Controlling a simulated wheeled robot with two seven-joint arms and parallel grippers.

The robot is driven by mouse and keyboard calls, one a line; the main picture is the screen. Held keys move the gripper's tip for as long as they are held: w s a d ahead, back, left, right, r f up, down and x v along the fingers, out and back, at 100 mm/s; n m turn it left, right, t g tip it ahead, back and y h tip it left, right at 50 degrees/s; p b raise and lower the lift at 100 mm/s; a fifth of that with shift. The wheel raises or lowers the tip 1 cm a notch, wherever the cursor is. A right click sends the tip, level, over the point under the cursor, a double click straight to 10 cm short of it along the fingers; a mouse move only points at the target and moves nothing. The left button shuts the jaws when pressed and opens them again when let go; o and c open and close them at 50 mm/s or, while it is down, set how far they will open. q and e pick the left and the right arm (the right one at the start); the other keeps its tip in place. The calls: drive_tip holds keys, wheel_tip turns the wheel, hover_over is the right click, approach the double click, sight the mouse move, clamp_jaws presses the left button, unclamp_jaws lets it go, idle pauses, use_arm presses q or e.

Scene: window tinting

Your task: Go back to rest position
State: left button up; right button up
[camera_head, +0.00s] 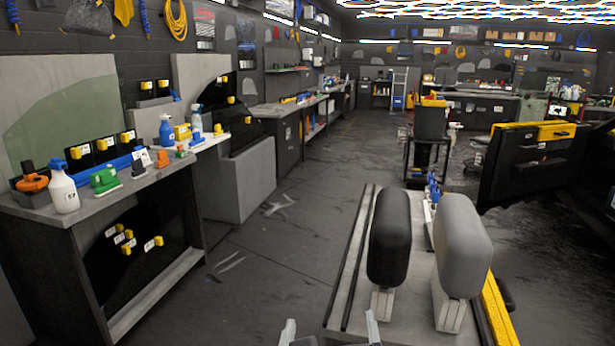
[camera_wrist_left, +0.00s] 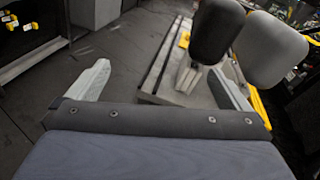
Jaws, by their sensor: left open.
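My left gripper (camera_head: 331,330) shows only its two fingertips at the bottom edge of the head view. They are wide apart and nothing is between them. In the left wrist view both grey fingers of the same gripper (camera_wrist_left: 160,86) are spread, with dark floor and the edge of a grey platform beyond them. A black padded block (camera_head: 390,238) and a grey padded block (camera_head: 461,245) stand upright on the platform (camera_head: 345,280), ahead of the gripper and to its right. My right gripper is not in either view.
A workbench (camera_head: 90,208) with a white spray bottle (camera_head: 63,187), a blue spray bottle (camera_head: 166,130) and several tools stands at the left. A black panel with a yellow edge (camera_head: 535,165) is at the right.

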use_arm(q)
drive_tip(key=s+a+f+n+g+y+p, duration=0.1)
drive_tip(key=a+f+n+g+y, duration=0.15)
drive_tip(key=a+n, duration=0.45)
drive_tip(key=s+a+f+n+g+y+p, duration=0.15)
drive_tip(key=a+n+g, duration=0.25)
drive_tip(key=a, duration=0.5)
drive_tip(key=s+a+f+n+g+y+p, duration=0.1)
drive_tip(key=a+f+n+g, duration=0.2)
drive_tip(key=a+n, duration=0.35)
drive_tip(key=s+a+r+n+g+h+p, duration=0.1)
drive_tip(key=s+n+h+p, duration=0.2)
drive_tip(key=n, duration=1.6)
drive_tip(key=s+h, duration=0.4)
drive_tip(key=s, duration=0.4)
drive_tip(key=shift+s+a+r, duration=0.15)
